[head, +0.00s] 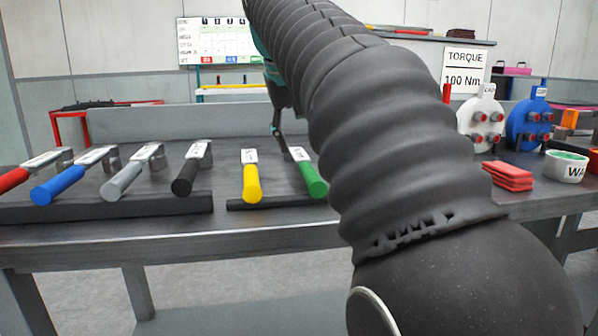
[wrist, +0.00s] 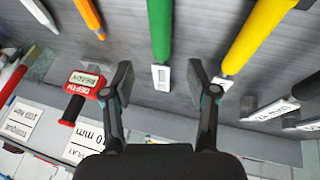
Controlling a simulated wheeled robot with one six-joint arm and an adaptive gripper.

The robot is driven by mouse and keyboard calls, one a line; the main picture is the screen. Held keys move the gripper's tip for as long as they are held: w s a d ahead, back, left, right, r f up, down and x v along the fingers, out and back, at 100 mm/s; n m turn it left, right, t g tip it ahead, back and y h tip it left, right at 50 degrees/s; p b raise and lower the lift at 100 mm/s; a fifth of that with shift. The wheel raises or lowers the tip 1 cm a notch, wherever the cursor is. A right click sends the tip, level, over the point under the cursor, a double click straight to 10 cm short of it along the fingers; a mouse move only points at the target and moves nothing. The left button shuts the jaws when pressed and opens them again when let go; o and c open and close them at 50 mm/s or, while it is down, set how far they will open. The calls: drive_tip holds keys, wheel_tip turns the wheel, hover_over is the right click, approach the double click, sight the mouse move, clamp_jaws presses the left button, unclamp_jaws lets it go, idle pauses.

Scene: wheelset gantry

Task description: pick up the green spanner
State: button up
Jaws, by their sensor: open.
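The green spanner (head: 314,181) lies on the bench in the head view, its handle end toward me and its labelled end partly hidden by my arm. In the wrist view the green spanner (wrist: 159,28) comes down from the top edge to a white label, lined up between my two fingers. My gripper (wrist: 160,78) is open and empty, with one finger on each side of the label end. In the head view only a thin part of my gripper (head: 281,133) shows, behind the spanner. I cannot tell its exact height above the bench.
The yellow spanner (head: 251,184) lies just left of the green one, and the black spanner (head: 188,174) further left. More spanners continue leftward. In the wrist view a red device (wrist: 84,86) with a display lies left of my fingers. Red pads (head: 508,177) are at right.

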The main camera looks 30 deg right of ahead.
sight(306, 168)
drive_tip(key=shift+b+x, duration=0.8)
drive_tip(key=shift+x, duration=3.55)
drive_tip(key=shift+a, duration=0.1)
clamp_jaws()
